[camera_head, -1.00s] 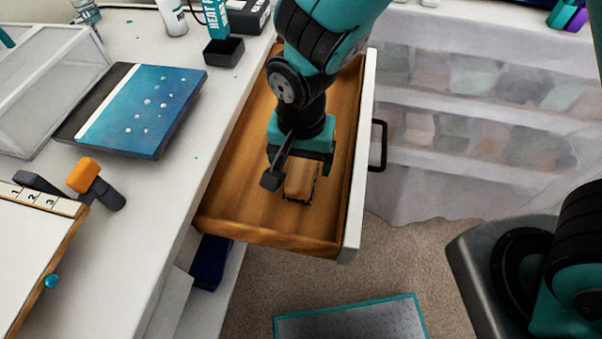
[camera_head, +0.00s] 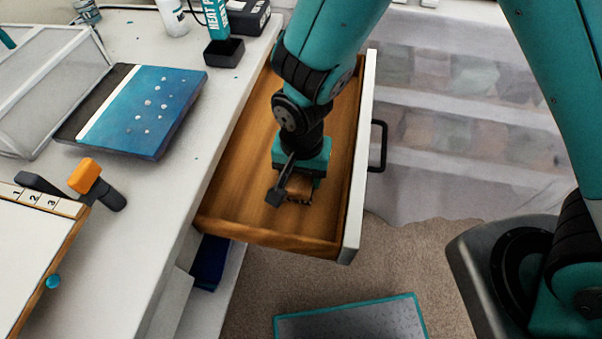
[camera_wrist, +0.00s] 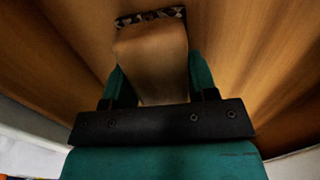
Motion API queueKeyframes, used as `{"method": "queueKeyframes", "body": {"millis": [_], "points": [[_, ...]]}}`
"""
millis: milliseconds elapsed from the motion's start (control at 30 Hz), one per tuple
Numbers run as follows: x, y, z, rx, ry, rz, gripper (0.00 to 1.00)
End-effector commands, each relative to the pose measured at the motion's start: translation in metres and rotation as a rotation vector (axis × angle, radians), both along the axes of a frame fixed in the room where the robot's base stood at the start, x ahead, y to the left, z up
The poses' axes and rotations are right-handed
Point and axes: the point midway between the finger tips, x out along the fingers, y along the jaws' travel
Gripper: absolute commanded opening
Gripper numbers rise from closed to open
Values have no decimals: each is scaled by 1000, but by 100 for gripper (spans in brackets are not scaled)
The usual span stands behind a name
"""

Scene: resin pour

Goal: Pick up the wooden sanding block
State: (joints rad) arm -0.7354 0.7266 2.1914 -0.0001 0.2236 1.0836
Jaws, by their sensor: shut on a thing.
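The wooden sanding block (camera_head: 299,187) is inside the open wooden drawer (camera_head: 236,205), toward its front part. In the wrist view the block (camera_wrist: 152,60) shows as a tan wooden piece with a dark, speckled strip along its far edge. My gripper (camera_head: 297,182) reaches down into the drawer. In the wrist view its two teal fingers (camera_wrist: 155,80) stand on either side of the block, shut on it. The fingertips are partly hidden, and I cannot tell whether the block touches the drawer floor.
The drawer's white front with a black handle (camera_head: 378,146) is on the right. The white desk (camera_head: 160,200) on the left holds a blue panel (camera_head: 145,108), an orange-and-black clamp (camera_head: 96,184) and a mesh box (camera_head: 45,85). A grey mat (camera_head: 355,320) lies on the carpet.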

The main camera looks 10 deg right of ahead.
Motion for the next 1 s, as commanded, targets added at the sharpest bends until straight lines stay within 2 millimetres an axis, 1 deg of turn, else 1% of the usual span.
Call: {"method": "queueKeyframes", "body": {"millis": [267,367,467,567,800,900,1000], "points": [[0,0,3,1,0,0,28],[1,1,10,2,-3,0,28],[1,1,23,3,-3,0,28],[1,1,47,5,-6,0,28],[1,1,122,6,-6,0,28],[1,1,149,5,-6,0,28],[1,1,170,4,-5,0,28]]}}
